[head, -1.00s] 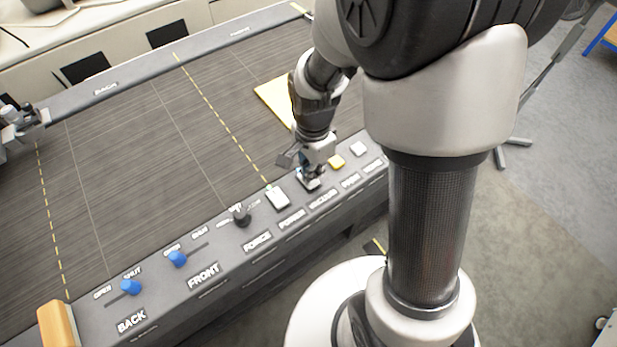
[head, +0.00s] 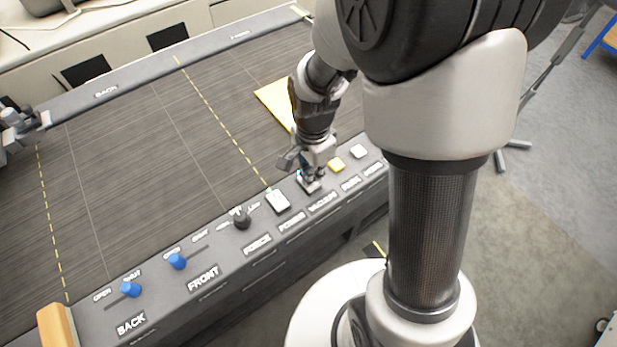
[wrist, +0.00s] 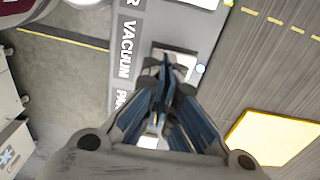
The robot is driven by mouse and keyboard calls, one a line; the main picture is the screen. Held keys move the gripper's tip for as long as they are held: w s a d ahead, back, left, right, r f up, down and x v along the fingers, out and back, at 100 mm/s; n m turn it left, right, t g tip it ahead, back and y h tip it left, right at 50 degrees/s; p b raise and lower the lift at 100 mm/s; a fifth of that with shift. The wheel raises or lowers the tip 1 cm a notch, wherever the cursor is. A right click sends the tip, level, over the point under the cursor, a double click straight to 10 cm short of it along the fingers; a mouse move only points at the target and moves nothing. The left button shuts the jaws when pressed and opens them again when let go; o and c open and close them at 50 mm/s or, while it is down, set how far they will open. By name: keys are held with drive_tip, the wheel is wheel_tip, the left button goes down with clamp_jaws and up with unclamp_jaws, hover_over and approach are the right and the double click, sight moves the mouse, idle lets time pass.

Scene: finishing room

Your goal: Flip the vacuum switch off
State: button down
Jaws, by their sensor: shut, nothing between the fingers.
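The vacuum switch (head: 306,186) is a pale rocker in the panel above the VACUUM label (head: 323,202). My gripper (head: 314,181) points down at this switch and hides part of it. In the wrist view the switch (wrist: 187,62) shows behind the fingertips, in a dark frame, with the VACUUM label (wrist: 126,50) to its left. My gripper (wrist: 167,62) is shut with nothing between its fingers. Its tips overlap the switch; I cannot tell if they touch it. A small bluish-white light (wrist: 201,69) glows beside the switch.
The white power switch (head: 277,200) and a black force knob (head: 240,217) lie to the left. Two blue levers (head: 130,287) are farther left. A yellow sheet (head: 273,98) lies on the dark bed.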

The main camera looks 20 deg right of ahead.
drive_tip(key=shift+f+b, duration=0.85)
drive_tip(key=shift+f, duration=0.35)
idle(0.6)
drive_tip(key=shift+r+p, duration=3)
drive_tip(key=shift+r, duration=0.6)
drive_tip(key=shift+r, duration=0.2)
drive_tip(key=s+r+n+t+b, duration=0.1)
drive_tip(key=s+r+n+t, duration=0.3)
drive_tip(key=s+r+n, duration=1)
wheel_tip(320, 180, up, 4)
drive_tip(key=shift+s+f+t+b, duration=0.3)
drive_tip(key=shift+s+b, duration=0.1)
drive_tip(key=shift+s, duration=0.1)
